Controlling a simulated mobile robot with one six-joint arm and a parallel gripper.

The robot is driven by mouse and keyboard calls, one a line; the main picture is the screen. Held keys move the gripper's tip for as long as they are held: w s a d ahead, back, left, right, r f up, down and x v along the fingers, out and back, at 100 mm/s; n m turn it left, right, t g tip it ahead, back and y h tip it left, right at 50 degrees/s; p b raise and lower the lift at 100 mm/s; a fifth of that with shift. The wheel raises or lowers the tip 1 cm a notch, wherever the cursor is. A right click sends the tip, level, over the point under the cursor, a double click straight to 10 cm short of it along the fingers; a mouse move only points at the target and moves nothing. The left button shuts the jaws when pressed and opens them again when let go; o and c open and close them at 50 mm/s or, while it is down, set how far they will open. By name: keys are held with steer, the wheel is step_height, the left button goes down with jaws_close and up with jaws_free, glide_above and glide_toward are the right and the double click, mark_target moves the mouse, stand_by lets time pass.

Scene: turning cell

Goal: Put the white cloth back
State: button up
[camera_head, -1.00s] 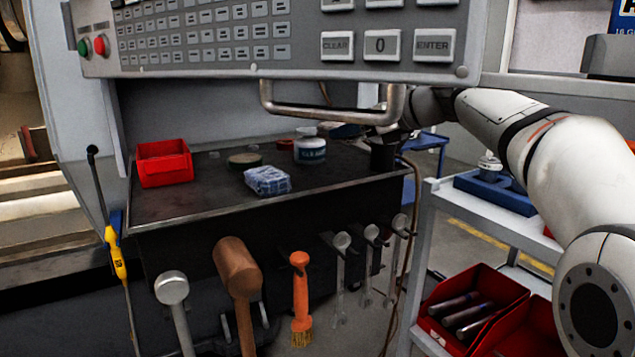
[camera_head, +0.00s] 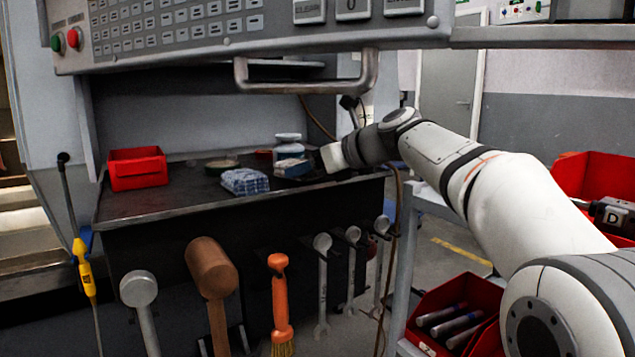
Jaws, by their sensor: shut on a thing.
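My gripper (camera_head: 305,170) is at the end of the arm, over the right part of the dark bench top. It is small and dark here, and its fingers are hard to make out. A small pale, bluish-white folded thing (camera_head: 291,163) at its tip looks like the white cloth, held just in front of the jar. I cannot tell whether it touches the bench. A blue-and-white checked cloth (camera_head: 245,181) lies folded on the bench, left of my gripper and apart from it.
The bench top (camera_head: 160,203) also bears a red bin (camera_head: 138,168), a low round tin (camera_head: 221,164) and a white-lidded jar (camera_head: 288,138). The control panel's handle (camera_head: 305,87) hangs above. Tools hang along the front, including a mallet (camera_head: 211,268) and an orange brush (camera_head: 279,300).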

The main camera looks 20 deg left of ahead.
steer(key=shift+f, duration=0.35)
steer(key=shift+f, duration=0.15)
steer(key=o, duration=1)
steer(key=shift+c, duration=0.2)
steer(key=shift+r, duration=0.35)
steer(key=p+v, duration=0.4)
steer(key=v, duration=0.8)
